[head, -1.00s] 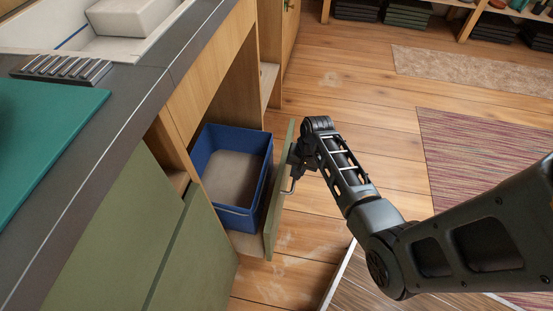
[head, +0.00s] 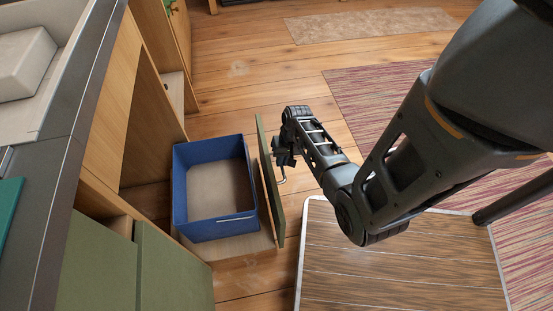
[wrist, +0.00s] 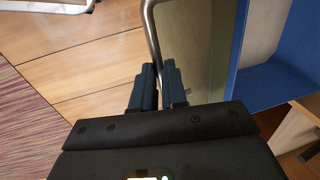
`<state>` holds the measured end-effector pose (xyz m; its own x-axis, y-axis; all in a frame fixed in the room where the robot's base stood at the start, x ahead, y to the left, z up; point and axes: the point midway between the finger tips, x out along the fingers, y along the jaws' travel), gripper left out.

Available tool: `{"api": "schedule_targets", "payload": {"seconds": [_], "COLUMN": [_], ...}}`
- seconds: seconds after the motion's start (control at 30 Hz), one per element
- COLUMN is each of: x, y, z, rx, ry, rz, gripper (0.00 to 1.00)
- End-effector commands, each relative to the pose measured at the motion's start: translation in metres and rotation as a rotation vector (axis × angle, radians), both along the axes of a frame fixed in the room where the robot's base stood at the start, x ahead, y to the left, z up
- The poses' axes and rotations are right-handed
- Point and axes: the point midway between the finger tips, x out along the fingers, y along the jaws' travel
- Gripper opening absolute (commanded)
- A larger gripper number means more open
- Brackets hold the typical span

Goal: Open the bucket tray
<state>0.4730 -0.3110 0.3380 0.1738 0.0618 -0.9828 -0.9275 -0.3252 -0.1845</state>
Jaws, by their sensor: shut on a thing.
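The bucket tray is a pull-out with a wooden base (head: 235,248) and a green front panel (head: 269,185). It stands drawn out of the cabinet, with a blue bucket (head: 207,229) sitting on it. The bucket is open-topped and looks empty. My gripper (head: 284,160) is at the outer face of the panel in the head view. In the wrist view, my gripper (wrist: 158,85) has its two dark fingers closed around the metal bar handle (wrist: 151,32). The blue bucket (wrist: 276,80) shows behind the panel there. The handle's lower part is hidden by the fingers.
The cabinet has an open bay (head: 150,130) and a green door (head: 100,265) beside the tray. A grey-edged wooden platform (head: 400,270) lies at the lower right. Wooden floor (head: 240,95) is clear beyond the tray, with a striped rug (head: 380,90) farther right.

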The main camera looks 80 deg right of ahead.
Motion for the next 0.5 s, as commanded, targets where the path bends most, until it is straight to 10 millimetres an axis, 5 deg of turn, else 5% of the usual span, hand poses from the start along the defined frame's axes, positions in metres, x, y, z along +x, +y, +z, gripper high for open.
{"api": "schedule_targets", "payload": {"seconds": [0.3, 0.33, 0.5], "x": [-0.0005, -0.0005, -0.0002], "y": [-0.0009, -0.0009, -0.0007], "z": [-0.0002, -0.0003, -0.0003], "rx": [-0.002, -0.002, -0.002], "ry": [0.0, 0.0, 0.0], "rz": [-0.001, -0.001, -0.001], "gripper": [0.0, 0.14, 0.31]}}
